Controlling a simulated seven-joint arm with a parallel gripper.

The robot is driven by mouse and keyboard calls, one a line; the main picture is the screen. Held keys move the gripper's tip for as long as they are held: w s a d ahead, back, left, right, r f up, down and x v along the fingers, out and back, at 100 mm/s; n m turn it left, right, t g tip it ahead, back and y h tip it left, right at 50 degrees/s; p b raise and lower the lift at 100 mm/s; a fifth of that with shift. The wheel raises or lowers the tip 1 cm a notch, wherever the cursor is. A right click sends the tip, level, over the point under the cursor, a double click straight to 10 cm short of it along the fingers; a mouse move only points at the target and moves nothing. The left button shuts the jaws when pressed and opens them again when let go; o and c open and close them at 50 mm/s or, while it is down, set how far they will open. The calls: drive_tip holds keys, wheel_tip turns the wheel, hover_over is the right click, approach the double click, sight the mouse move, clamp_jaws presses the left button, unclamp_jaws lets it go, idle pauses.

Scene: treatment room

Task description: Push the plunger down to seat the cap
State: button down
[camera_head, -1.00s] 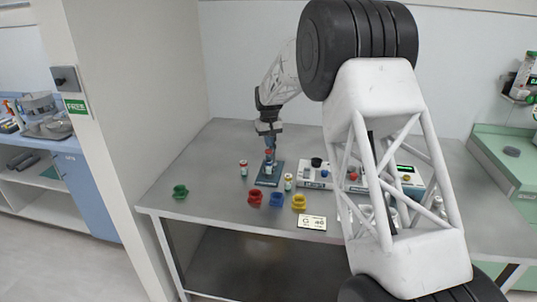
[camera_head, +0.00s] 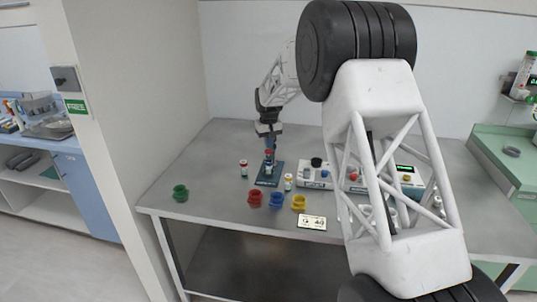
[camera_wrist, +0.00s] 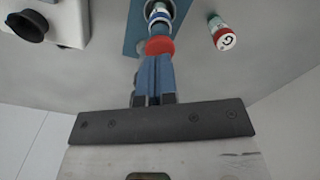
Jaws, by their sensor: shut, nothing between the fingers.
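The press stands on a teal base plate (camera_head: 265,181) on the metal table. Its red round plunger top (camera_wrist: 160,46) shows in the wrist view, with a blue part and a metal ring beyond it. In the head view the red top (camera_head: 268,153) sits above a small white-and-blue body on the plate. My gripper (camera_head: 269,145) points down over the plunger. Its fingers are together and empty, and their tips are at the red top in the wrist view (camera_wrist: 156,58). I cannot tell whether they touch it. The cap under the plunger is not clear.
A red-capped vial (camera_head: 243,167) stands left of the press and another vial (camera_head: 288,182) right of it. A white device (camera_head: 316,180) is to the right.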

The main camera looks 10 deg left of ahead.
drive_tip(key=shift+f, duration=1.3)
idle(0.8)
drive_tip(key=shift+r, duration=0.1)
drive_tip(key=shift+r, duration=4.05)
drive_tip(key=shift+d+r, duration=0.1)
drive_tip(key=s+d+r+m, duration=0.1)
drive_tip(key=s+d+r, duration=0.4)
drive_tip(key=s+d, duration=0.35)
drive_tip(key=s+d+r+m+t, duration=0.1)
drive_tip(key=s+d+r, duration=0.4)
drive_tip(key=s+d, duration=0.4)
drive_tip(key=s+d+r+m, duration=0.1)
drive_tip(key=s+d+r, duration=0.4)
drive_tip(key=s+d, duration=0.4)
drive_tip(key=s+d+f+m, duration=0.1)
drive_tip(key=s+d+f, duration=0.1)
drive_tip(key=s, duration=0.9)
drive_tip(key=s+d+f+m+t, duration=0.1)
drive_tip(key=s+d, duration=0.4)
drive_tip(key=s, duration=0.7)
drive_tip(key=s+d+f+m, duration=0.1)
drive_tip(key=s+d+f, duration=0.2)
drive_tip(key=s, duration=0.9)
drive_tip(key=shift+s+d+f+t, duration=0.15)
drive_tip(key=shift+d+f+t, duration=0.2)
drive_tip(key=shift+d, duration=0.25)
